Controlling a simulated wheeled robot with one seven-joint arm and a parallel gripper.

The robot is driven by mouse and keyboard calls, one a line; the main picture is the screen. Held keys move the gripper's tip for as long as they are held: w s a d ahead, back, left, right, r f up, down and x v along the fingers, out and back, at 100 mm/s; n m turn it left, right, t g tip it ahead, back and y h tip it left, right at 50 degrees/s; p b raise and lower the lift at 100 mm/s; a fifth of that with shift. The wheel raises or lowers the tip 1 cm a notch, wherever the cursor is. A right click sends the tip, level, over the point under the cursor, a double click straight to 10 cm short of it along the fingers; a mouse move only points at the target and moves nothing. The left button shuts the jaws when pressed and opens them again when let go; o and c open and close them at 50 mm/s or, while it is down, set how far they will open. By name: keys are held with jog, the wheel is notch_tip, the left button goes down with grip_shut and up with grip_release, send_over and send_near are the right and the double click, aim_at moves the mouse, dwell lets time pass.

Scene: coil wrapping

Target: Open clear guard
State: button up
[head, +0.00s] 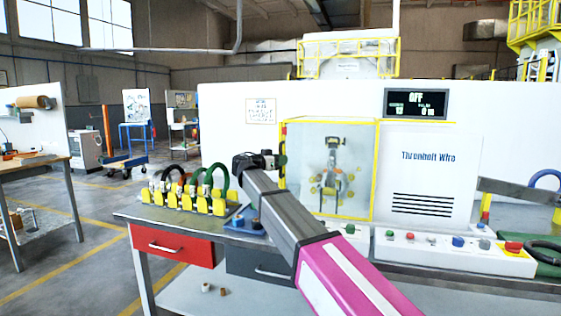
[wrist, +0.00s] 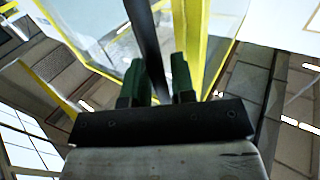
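The clear guard (head: 300,200) is a transparent panel in a yellow frame on the front of the white machine. It looks closed, with a winding mechanism visible behind it. My gripper (head: 277,161) is at the guard's left edge in the head view. In the wrist view, the green fingertips of my gripper (wrist: 158,78) stand on both sides of a dark upright bar (wrist: 146,30), which looks like the guard's handle. The bar runs down between the fingers. Whether the fingers press on it cannot be told. The yellow frame (wrist: 190,40) is just behind the fingers.
A row of coils on yellow holders (head: 190,198) stands on the workbench to the left of my arm. A control panel with buttons (head: 455,253) lies to the right, below the "Threnholt Wire" cover (head: 430,175). The display (head: 416,103) reads OFF.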

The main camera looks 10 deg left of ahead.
jog(key=shift+w+d, duration=0.1)
grip_shut()
jog(key=s+d, duration=0.1)
jog(key=d, duration=1)
jog(key=s+d, duration=0.1)
jog(key=d, duration=2.3)
jog(key=shift+s+d, duration=0.15)
jog(key=shift+s, duration=0.25)
grip_release()
jog(key=shift+s, duration=0.1)
jog(key=v, duration=1)
jog(key=shift+s+a, duration=0.2)
jog(key=shift+a, duration=0.1)
